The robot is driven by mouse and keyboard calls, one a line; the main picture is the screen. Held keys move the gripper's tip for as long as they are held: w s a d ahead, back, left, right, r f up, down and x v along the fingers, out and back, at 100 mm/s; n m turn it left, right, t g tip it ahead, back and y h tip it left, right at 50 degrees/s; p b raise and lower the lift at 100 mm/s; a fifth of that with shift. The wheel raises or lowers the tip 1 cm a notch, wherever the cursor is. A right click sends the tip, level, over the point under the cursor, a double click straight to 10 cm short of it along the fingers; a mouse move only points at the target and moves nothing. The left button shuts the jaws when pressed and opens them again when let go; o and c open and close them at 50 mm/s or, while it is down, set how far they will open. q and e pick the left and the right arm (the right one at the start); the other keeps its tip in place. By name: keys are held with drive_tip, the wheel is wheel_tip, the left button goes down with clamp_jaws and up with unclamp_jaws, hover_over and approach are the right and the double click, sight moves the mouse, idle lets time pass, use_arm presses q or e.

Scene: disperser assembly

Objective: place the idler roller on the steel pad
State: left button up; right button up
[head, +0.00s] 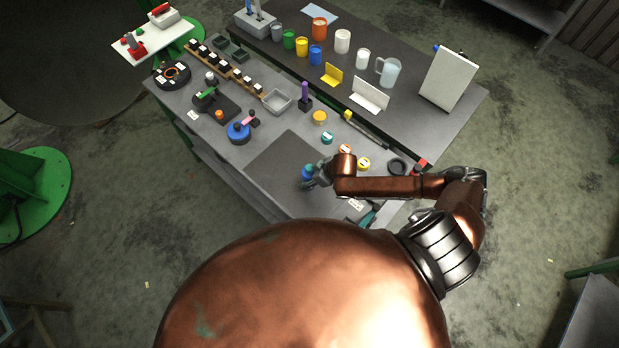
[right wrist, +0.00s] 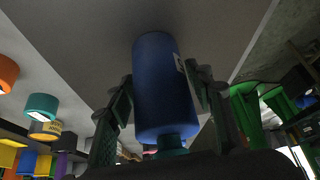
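The blue cylinder with a teal end, which looks like the idler roller (right wrist: 163,85), stands out large between the fingers of my right gripper (right wrist: 162,90) in the right wrist view. The fingers lie along both its sides and appear closed on it. In the head view my right gripper (head: 313,180) is over the right part of a flat dark grey square, seemingly the steel pad (head: 278,160). A bit of the blue roller (head: 307,172) shows at its fingertips. Whether the roller touches the pad I cannot tell. My left gripper is not in view.
Small round pots, including a teal one (head: 327,138) and an orange one (head: 345,149), stand behind my right gripper. A blue pot (head: 238,132) and a grey tray (head: 277,101) are further left. A raised back shelf holds coloured cups and a white board (head: 447,79).

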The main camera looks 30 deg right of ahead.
drive_tip(key=shift+o, duration=1.3)
drive_tip(key=v, duration=1.2)
drive_tip(key=shift+r+b, duration=0.15)
drive_tip(key=shift+b, duration=0.2)
